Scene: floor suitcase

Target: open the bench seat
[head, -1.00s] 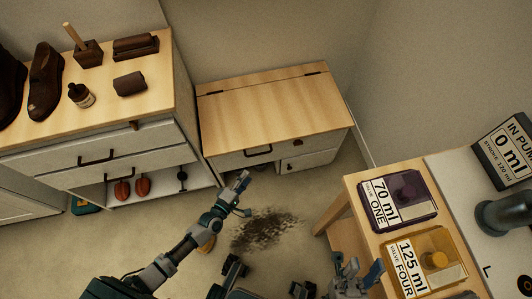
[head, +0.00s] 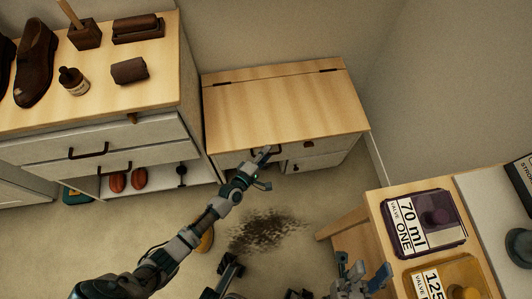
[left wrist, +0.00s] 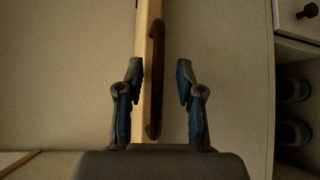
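The bench seat (head: 280,105) stands against the back wall, with a light wooden lid, two dark hinges along its back edge and a white front. Its lid is down. My left gripper (head: 268,155) is at the middle of the lid's front edge. In the left wrist view the left gripper (left wrist: 160,75) is open, with the lid's wooden edge (left wrist: 143,60) and a dark curved handle (left wrist: 157,80) between its fingers. I see no clear contact. In the head view the gripper mostly hides that handle. My right gripper (head: 363,268) is open and empty beside the right-hand table.
A shoe cabinet (head: 90,130) with shoes and brushes on top stands close on the bench's left. A wooden table (head: 375,215) with a purple box (head: 425,222) and a yellow box (head: 455,275) is at front right. A dark stain (head: 265,232) marks the open floor.

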